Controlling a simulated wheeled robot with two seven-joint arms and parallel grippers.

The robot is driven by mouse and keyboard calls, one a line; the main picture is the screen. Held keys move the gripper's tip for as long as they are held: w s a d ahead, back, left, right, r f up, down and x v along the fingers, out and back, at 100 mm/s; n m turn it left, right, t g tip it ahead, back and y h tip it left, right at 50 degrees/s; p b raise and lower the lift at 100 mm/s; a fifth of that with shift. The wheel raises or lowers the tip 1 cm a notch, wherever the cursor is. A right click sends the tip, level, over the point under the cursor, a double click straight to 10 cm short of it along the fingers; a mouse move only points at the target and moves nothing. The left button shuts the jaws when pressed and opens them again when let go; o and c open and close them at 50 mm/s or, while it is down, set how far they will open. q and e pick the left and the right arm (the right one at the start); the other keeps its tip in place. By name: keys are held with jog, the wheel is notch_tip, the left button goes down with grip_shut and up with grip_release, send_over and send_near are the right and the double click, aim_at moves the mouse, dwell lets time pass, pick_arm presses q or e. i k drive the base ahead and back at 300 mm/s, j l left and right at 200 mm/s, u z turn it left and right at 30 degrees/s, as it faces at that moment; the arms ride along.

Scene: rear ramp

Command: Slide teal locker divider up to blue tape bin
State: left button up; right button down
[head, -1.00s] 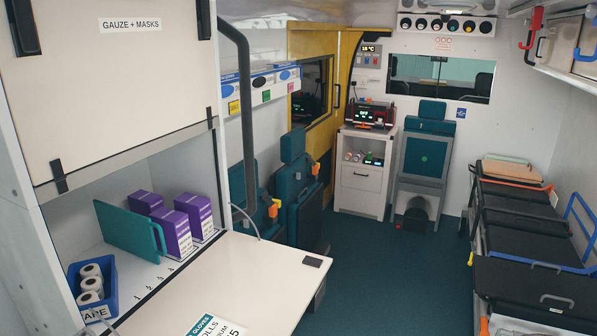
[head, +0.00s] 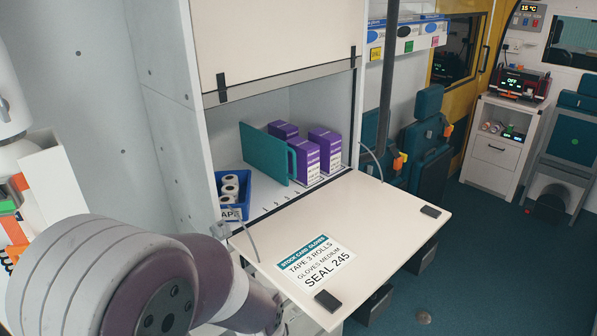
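The teal locker divider (head: 263,154) stands upright on the locker shelf, with a handle at its right front edge. The blue tape bin (head: 245,188) holds white tape rolls (head: 230,185) and stands to the left of the divider. A narrow strip of shelf seems to show between them near the front. Purple boxes (head: 325,150) stand to the right of the divider. A grey and mauve link of my arm fills the lower left. Neither gripper shows in the head view.
The fold-down flap (head: 385,212) in front of the shelf carries a stock card (head: 316,262) and is otherwise mostly clear. A dark vertical pole (head: 388,85) stands at the locker's right. Open blue floor (head: 470,260) lies to the right.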

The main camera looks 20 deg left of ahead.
aim_at(264, 152)
jog(key=l+u, duration=0.1)
jog(key=u, duration=1.3)
